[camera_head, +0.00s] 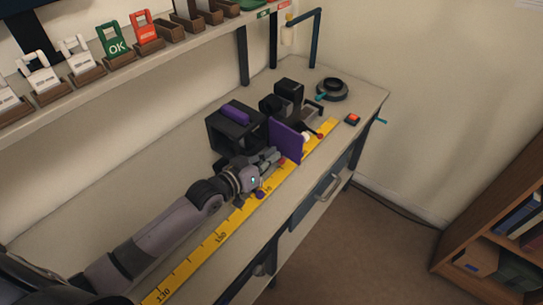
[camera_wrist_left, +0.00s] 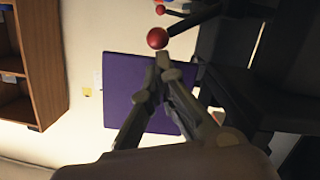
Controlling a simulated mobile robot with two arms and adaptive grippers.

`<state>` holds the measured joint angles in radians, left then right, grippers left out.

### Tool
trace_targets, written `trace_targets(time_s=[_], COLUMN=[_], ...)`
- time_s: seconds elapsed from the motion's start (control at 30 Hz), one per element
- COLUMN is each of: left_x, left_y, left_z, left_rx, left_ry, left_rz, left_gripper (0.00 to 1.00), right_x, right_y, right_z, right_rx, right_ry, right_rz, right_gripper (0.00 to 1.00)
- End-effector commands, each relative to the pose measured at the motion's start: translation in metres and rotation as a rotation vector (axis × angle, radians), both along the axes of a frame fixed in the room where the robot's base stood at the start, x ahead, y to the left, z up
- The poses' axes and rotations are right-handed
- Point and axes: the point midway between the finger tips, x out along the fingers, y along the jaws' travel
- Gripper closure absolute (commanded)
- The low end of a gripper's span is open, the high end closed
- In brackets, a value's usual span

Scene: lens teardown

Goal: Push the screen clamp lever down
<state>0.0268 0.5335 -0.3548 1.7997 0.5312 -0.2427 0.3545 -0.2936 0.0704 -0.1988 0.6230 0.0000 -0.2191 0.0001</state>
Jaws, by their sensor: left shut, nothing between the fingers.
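The purple screen (camera_head: 286,139) stands upright on the bench; it also fills the middle of the left wrist view (camera_wrist_left: 135,90). A lever with a red ball knob (camera_wrist_left: 157,38) on a dark rod shows just beyond my fingertips in the left wrist view. A small red spot by the fingertips in the head view is probably this knob. My left gripper (camera_head: 278,156) is shut and empty in front of the screen. Its fingertips (camera_wrist_left: 163,60) appear close below the red ball; I cannot tell if they touch. My right gripper is not in view.
A dark box-shaped unit (camera_head: 233,127) with a purple part stands behind my left gripper. Another red knob (camera_head: 319,135) lies beyond the screen. A yellow ruler strip (camera_head: 222,237) runs along the bench front. A round black stand (camera_head: 332,89) and red button (camera_head: 353,119) are farther right.

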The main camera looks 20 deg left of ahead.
Motion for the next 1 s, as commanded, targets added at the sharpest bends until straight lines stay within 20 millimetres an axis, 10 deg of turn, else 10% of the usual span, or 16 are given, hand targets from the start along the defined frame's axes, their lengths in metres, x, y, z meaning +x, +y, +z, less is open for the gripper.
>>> trace_targets(time_s=[1.0], left_x=[-0.003], left_y=[-0.009], left_z=[-0.006], left_rx=[0.106], left_ry=[-0.039], left_rz=[0.001], left_gripper=[1.0], right_x=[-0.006], right_y=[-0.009], right_z=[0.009], right_rx=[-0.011], right_ry=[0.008], right_rz=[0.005], right_gripper=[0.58])
